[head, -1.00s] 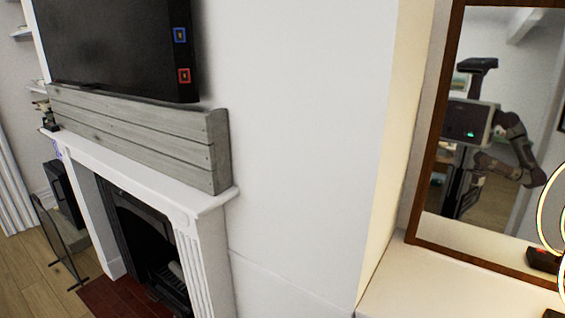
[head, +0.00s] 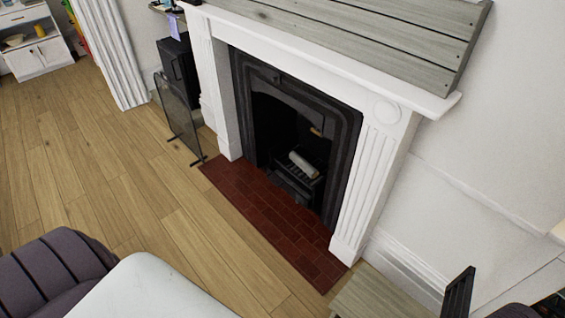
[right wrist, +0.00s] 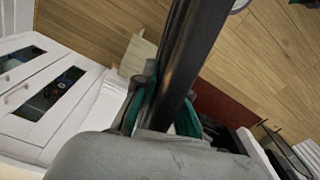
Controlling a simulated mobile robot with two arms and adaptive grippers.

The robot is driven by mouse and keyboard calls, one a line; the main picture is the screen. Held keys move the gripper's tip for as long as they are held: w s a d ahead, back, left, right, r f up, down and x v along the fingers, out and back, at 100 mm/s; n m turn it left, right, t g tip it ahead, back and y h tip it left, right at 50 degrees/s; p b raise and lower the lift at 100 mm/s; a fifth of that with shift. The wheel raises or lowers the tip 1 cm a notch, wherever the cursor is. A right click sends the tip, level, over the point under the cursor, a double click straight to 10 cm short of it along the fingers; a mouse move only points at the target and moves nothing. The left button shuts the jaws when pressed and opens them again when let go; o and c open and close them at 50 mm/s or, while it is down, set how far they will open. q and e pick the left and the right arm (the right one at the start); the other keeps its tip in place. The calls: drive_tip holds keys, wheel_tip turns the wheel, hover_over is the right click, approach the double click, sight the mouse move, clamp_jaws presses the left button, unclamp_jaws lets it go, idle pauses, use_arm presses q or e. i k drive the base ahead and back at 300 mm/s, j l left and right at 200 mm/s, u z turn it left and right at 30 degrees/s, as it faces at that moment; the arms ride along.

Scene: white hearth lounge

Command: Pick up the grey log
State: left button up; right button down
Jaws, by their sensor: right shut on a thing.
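The grey log (head: 303,165) lies on the dark grate inside the black fireplace opening (head: 285,130), in the middle of the head view. It is pale grey, short and tilted. No gripper is near it in the head view. In the right wrist view, my right gripper (right wrist: 165,108) has teal-padded fingers shut on a long dark bar (right wrist: 193,45), whose upper end runs out of the picture. I cannot tell what the bar is. My left gripper is not in view.
A red brick hearth (head: 270,220) lies before the white fireplace surround (head: 375,180). A fire screen (head: 180,115) stands to the left. A dark cushioned seat (head: 55,270) and a white surface (head: 150,290) are at lower left. Wooden floor (head: 130,190) between is clear.

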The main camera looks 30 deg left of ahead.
sight(310, 171)
drive_tip(key=i+j, duration=0.1)
drive_tip(key=j, duration=0.35)
drive_tip(key=i+j, duration=0.1)
drive_tip(key=j, duration=0.3)
drive_tip(key=i+j, duration=0.1)
drive_tip(key=j, duration=0.35)
drive_tip(key=i+j, duration=0.1)
drive_tip(key=j, duration=0.3)
drive_tip(key=i+j, duration=0.1)
drive_tip(key=j, duration=0.35)
